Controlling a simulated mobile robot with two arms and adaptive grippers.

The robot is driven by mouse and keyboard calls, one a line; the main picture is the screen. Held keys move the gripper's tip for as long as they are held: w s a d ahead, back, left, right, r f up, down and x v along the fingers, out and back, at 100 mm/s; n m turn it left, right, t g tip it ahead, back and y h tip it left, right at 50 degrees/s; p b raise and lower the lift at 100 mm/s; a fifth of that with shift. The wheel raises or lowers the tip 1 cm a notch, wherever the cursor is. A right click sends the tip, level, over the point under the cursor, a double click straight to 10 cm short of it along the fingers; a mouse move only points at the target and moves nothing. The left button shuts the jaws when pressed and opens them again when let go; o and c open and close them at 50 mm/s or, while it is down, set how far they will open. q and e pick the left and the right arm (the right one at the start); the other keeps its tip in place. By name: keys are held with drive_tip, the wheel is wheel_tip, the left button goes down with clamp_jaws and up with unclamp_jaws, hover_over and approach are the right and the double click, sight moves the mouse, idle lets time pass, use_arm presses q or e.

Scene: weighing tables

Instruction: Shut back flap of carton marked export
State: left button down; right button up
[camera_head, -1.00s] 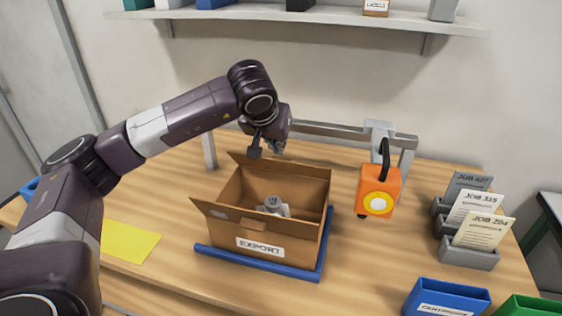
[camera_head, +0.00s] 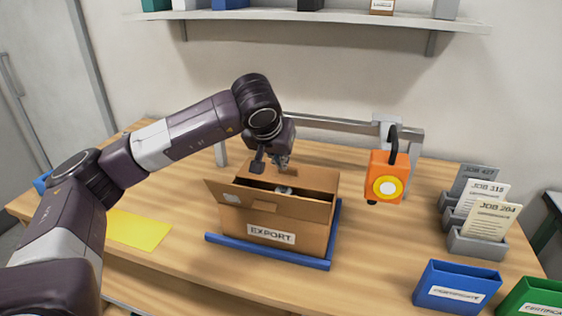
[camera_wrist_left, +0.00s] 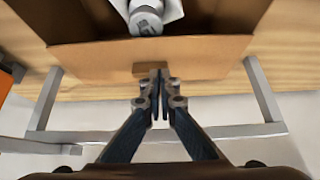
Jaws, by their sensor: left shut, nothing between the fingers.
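The brown carton (camera_head: 318,236) marked EXPORT stands on a blue-edged base. Its front flap (camera_head: 262,200) stands up, tilted toward me. Its back flap (camera_head: 310,178) leans forward over the opening, leaving a dark gap in which a bit of a grey item (camera_head: 285,189) shows. My left gripper (camera_head: 282,164) is shut and empty at the back flap. In the left wrist view the shut fingertips (camera_wrist_left: 158,74) are at the flap (camera_wrist_left: 205,52), by a small tab; whether they touch is unclear. The grey capped item (camera_wrist_left: 146,22) lies inside the carton. My right gripper is out of view.
An orange device (camera_head: 386,178) hangs from a grey frame (camera_head: 340,126) at the carton's right and back. Job card holders (camera_head: 476,243) and a blue bin (camera_head: 455,287) stand at the right. A yellow sheet (camera_head: 138,230) lies at the left.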

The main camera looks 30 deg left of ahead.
use_arm(q)
drive_tip(key=shift+s+d+f+b, duration=0.1)
drive_tip(key=shift+s+f+b, duration=0.25)
drive_tip(key=shift+f, duration=0.25)
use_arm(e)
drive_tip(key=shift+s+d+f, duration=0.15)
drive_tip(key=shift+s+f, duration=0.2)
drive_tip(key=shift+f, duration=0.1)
use_arm(q)
drive_tip(key=shift+s+f, duration=0.1)
drive_tip(key=shift+f, duration=0.05)
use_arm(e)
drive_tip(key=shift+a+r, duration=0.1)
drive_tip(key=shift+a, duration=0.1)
use_arm(q)
drive_tip(key=shift+r+p, duration=0.65)
drive_tip(key=shift+r, duration=0.35)
drive_tip(key=v, duration=1.1)
drive_tip(key=shift+r, duration=0.15)
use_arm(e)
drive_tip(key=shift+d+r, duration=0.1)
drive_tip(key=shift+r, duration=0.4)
use_arm(q)
drive_tip(key=shift+s, duration=0.15)
